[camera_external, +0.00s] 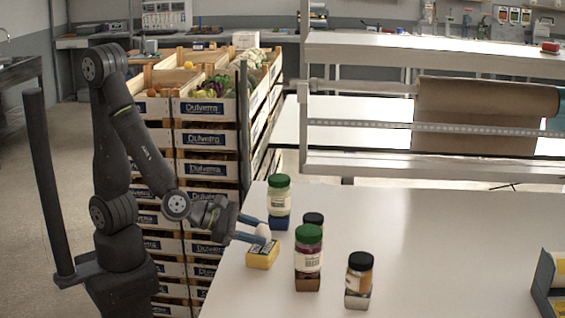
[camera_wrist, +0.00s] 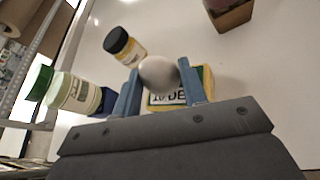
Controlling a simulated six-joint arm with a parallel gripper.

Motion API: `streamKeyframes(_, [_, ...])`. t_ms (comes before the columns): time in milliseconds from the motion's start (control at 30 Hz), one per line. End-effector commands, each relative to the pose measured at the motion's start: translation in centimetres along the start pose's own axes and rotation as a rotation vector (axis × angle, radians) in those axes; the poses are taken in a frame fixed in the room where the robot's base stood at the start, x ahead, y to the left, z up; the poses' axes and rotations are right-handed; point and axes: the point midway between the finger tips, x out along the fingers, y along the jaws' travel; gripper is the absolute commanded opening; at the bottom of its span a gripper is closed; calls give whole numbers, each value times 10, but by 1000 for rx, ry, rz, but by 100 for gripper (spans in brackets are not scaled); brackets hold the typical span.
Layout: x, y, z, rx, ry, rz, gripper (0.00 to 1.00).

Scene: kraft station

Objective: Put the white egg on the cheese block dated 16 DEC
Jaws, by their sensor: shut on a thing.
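The white egg (camera_external: 263,231) is between the blue fingertips of my gripper (camera_external: 265,232), which is shut on it. It also shows in the wrist view (camera_wrist: 158,76), with a finger on each side. Directly below the egg is a yellow cheese block (camera_external: 261,257) near the table's left edge. In the wrist view the block (camera_wrist: 208,80) carries a label (camera_wrist: 168,98) that reads "16 DE", its end hidden by a finger. The egg is at or just above the block's top; I cannot tell whether they touch.
A green-lidded white jar (camera_external: 279,187) stands on a blue block (camera_external: 278,222) behind the cheese. A green-lidded dark jar (camera_external: 308,258), a black-lidded jar (camera_external: 359,272) and another dark-lidded jar (camera_external: 313,219) stand to the right. The table's right middle (camera_external: 450,240) is clear. Stacked crates (camera_external: 207,140) stand left.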

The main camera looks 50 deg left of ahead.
Motion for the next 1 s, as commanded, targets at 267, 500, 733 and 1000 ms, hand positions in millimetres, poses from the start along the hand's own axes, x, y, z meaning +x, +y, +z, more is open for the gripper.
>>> streamKeyframes(267, [2, -2, -5, -1, -1, -1, 26])
streamKeyframes(500, [3, -3, -8, 0, -1, -1, 41])
streamKeyframes(733, [3, -3, -8, -1, -1, -1, 61])
streamKeyframes(1000, [1, -2, -4, -2, -3, -1, 61])
